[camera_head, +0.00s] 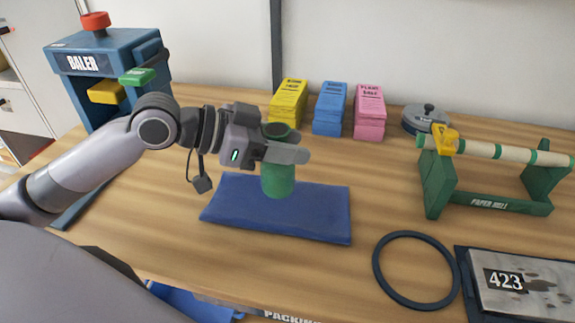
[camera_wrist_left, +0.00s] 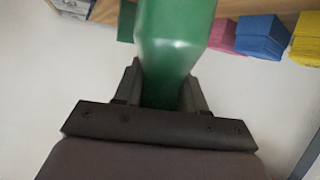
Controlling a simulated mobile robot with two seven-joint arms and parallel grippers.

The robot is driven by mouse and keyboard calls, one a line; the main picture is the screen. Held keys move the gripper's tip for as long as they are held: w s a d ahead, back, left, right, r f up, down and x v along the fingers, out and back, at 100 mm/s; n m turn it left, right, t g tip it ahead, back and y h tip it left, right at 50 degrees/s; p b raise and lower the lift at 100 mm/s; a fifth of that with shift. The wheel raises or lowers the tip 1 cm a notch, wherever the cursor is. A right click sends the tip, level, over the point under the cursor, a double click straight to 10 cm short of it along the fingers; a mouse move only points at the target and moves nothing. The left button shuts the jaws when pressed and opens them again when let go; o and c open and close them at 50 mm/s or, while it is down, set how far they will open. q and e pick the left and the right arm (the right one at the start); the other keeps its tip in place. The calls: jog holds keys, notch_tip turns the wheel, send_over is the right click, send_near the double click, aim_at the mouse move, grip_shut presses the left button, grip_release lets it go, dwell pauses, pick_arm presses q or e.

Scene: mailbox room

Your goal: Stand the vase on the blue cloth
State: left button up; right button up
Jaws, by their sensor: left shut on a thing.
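The green vase (camera_head: 278,181) is upright over the blue cloth (camera_head: 322,222) in the head view. The cloth lies flat on the table. My left gripper (camera_head: 287,152) comes in from the left and is shut on the upper part of the vase. In the left wrist view the vase (camera_wrist_left: 176,50) sits between the two fingers of the left gripper (camera_wrist_left: 160,90). The vase's base appears over the cloth's upper middle; I cannot tell whether it touches. My right gripper is not in view.
A blue baler (camera_head: 105,65) stands at the back left. Yellow (camera_head: 288,103), blue (camera_head: 330,108) and pink (camera_head: 369,111) stacks stand behind the cloth. A green paper-roll stand (camera_head: 490,203), a dark ring (camera_head: 416,270) and a scale marked 423 (camera_head: 520,285) are at right.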

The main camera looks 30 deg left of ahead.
aim_at(287, 170)
pick_arm(q)
jog(key=shift+f+b, duration=0.3)
jog(key=shift+f, duration=1.65)
jog(key=shift+s+f, duration=0.15)
jog(key=shift+f, duration=0.65)
grip_shut()
jog(key=o, duration=1.2)
grip_release()
jog(key=shift+f, duration=0.1)
jog(key=shift+r, duration=0.2)
